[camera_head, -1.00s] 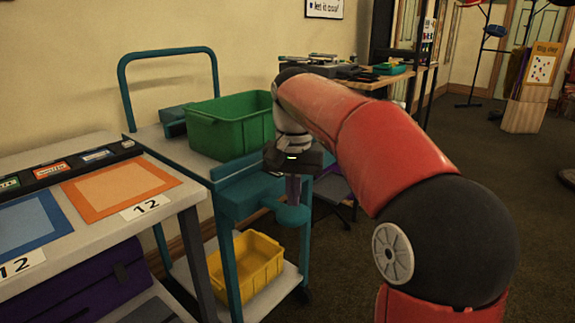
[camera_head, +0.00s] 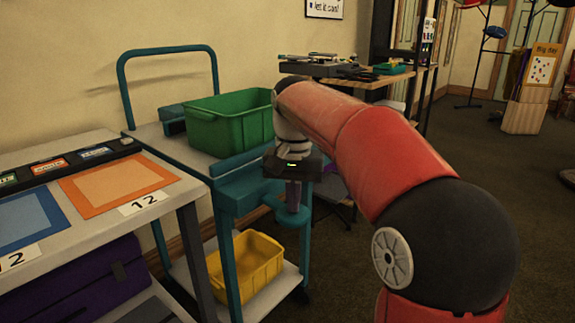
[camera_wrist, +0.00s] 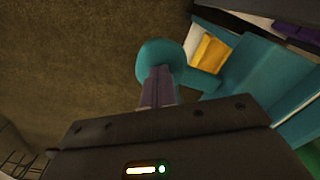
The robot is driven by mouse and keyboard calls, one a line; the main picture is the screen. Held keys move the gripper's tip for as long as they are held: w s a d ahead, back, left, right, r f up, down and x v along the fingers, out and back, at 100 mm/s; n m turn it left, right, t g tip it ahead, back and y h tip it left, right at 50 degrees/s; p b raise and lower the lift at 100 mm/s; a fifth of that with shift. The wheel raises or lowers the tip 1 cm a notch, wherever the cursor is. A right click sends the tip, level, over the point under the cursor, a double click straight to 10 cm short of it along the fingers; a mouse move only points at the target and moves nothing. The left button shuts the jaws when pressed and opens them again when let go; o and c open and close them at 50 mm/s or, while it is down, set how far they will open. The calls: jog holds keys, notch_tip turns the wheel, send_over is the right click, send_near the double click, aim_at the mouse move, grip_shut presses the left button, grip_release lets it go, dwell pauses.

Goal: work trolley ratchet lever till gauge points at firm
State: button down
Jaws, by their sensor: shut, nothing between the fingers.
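The work trolley (camera_head: 219,168) is teal and grey and stands left of my arm, with a teal loop handle at its far end. A teal part with a rounded end (camera_head: 294,217) sticks out at its near right side; it also shows in the wrist view (camera_wrist: 160,60). It may be the ratchet lever, but I cannot tell. My gripper (camera_head: 293,205) points down over this rounded end, its fingers shut with nothing between them. In the wrist view the fingertips (camera_wrist: 158,75) overlap the rounded end; contact is unclear. I cannot make out a gauge or its pointer.
A green bin (camera_head: 225,130) stands on the trolley top and a yellow bin (camera_head: 250,262) on its lower shelf. A table with orange and blue mats (camera_head: 115,184) stands close on the left. Open floor (camera_head: 480,170) lies to the right.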

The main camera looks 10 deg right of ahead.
jog(key=shift+f+b, duration=0.9)
jog(key=shift+f, duration=0.75)
notch_tip(320, 180, up, 7)
jog(key=p, duration=0.6)
jog(key=shift+f, duration=0.2)
jog(key=shift+r+p, duration=0.5)
jog(key=shift+r, duration=0.9)
